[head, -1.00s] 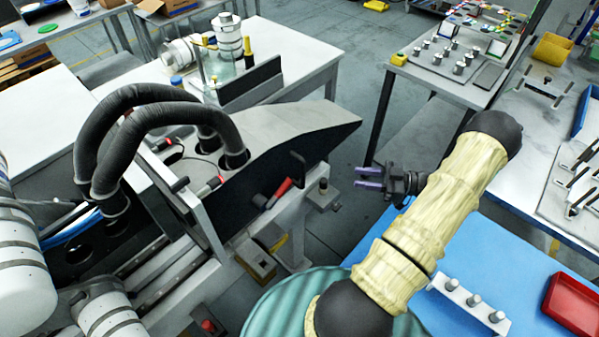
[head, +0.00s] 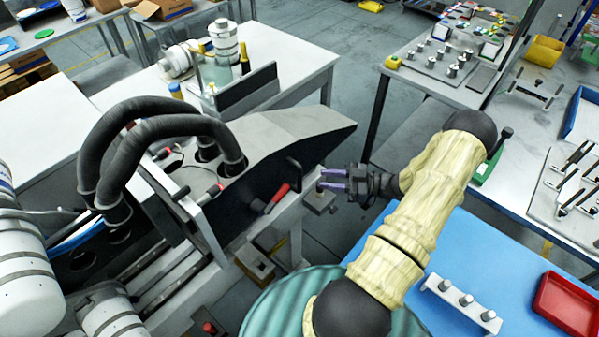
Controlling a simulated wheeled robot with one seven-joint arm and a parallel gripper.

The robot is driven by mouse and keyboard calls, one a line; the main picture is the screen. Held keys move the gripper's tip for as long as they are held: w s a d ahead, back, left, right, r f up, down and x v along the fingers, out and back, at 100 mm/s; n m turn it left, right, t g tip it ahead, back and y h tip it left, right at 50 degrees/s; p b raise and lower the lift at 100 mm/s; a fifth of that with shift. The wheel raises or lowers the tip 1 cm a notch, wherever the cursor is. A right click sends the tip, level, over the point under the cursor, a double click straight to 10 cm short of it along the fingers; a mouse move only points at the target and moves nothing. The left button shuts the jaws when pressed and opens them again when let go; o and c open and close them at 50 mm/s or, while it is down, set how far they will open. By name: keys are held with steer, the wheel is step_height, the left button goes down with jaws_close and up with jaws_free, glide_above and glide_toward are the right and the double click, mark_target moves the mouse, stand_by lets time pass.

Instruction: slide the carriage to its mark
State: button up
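What looks like the carriage is a small grey block (head: 319,204) with a short round knob on top, at the right end of a grey rail (head: 285,222) along the machine's front. My gripper (head: 321,180) has two purple fingers pointing left, spread apart with nothing held between them. Its fingertips are at the knob in the picture, and the lower one overlaps it. I cannot tell whether they touch it. A red-handled lever (head: 278,196) sits left of the block. I cannot make out the mark.
A dark, slanted machine housing (head: 290,150) with black hoses (head: 165,125) stands just behind the rail. A blue mat (head: 440,250) with a peg block (head: 462,303) and a red tray (head: 570,305) lies at the lower right. Open floor shows behind my gripper.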

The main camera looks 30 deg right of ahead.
steer(key=p, duration=0.3)
glide_above(299, 190)
steer(key=shift+w+d, duration=0.2)
steer(key=shift+w, duration=0.1)
jaws_close()
